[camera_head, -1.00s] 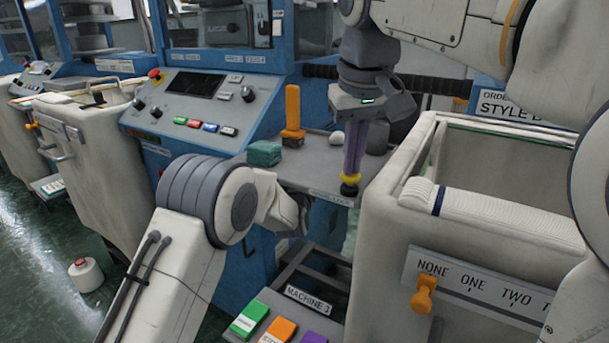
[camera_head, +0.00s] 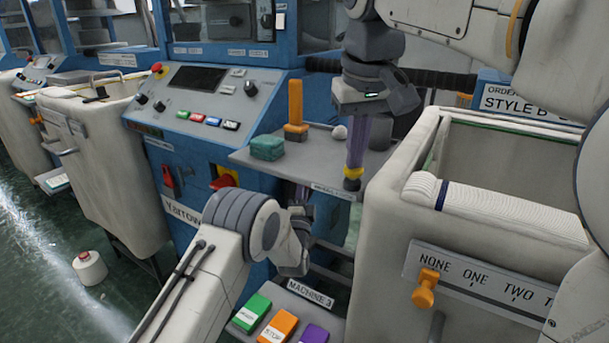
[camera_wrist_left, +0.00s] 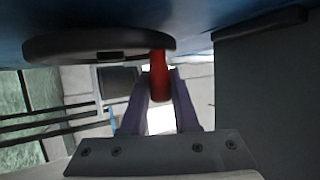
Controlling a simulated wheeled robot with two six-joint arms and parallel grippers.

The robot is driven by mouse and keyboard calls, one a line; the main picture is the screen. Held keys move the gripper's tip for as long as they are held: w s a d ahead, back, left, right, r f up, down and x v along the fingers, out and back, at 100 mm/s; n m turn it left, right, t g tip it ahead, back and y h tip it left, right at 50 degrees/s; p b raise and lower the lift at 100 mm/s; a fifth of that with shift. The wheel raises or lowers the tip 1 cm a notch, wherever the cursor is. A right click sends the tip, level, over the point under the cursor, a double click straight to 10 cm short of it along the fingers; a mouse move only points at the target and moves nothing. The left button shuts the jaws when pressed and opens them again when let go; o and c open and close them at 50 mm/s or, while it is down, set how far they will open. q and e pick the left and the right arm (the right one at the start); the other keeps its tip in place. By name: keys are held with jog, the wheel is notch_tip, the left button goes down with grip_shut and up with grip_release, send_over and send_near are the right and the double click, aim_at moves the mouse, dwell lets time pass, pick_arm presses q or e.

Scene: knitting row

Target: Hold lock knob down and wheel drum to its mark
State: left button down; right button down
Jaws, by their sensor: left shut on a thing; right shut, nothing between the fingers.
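In the left wrist view my left gripper (camera_wrist_left: 160,100) is shut on a red handle (camera_wrist_left: 159,75) that stands out from the rim of a dark round disc (camera_wrist_left: 90,44). No mark on the disc can be made out. In the head view this hand (camera_head: 293,258) is below the grey shelf, where the wheel is hidden. My right gripper (camera_head: 355,165) points down at the shelf's front right edge, its purple fingers shut. Its tips meet a small yellow and black knob (camera_head: 352,183); I cannot tell how far down the knob is pressed.
The shelf (camera_head: 330,170) bears an orange upright piece (camera_head: 295,110) and a green block (camera_head: 267,148). A pale bin (camera_head: 390,240) with a white knitted roll (camera_head: 500,210) stands right. Coloured green, orange and purple blocks lie below. A yarn cone (camera_head: 89,268) stands on the floor.

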pick_arm(q)
jog(key=shift+s+a+f+n+t+y, duration=0.1)
jog(key=shift+s+f+n+t+y, duration=0.05)
jog(key=shift+f+n+t+y, duration=0.45)
jog(key=shift+s+a+f+n+t+y, duration=0.15)
jog(key=shift+f+n+t+y, duration=0.1)
jog(key=shift+f+n+t, duration=0.4)
jog(key=shift+s+a+f+n+t+y, duration=0.15)
jog(key=shift+f+n+t+y, duration=0.3)
jog(key=shift+n+t, duration=0.4)
jog(key=c, duration=0.7)
grip_release()
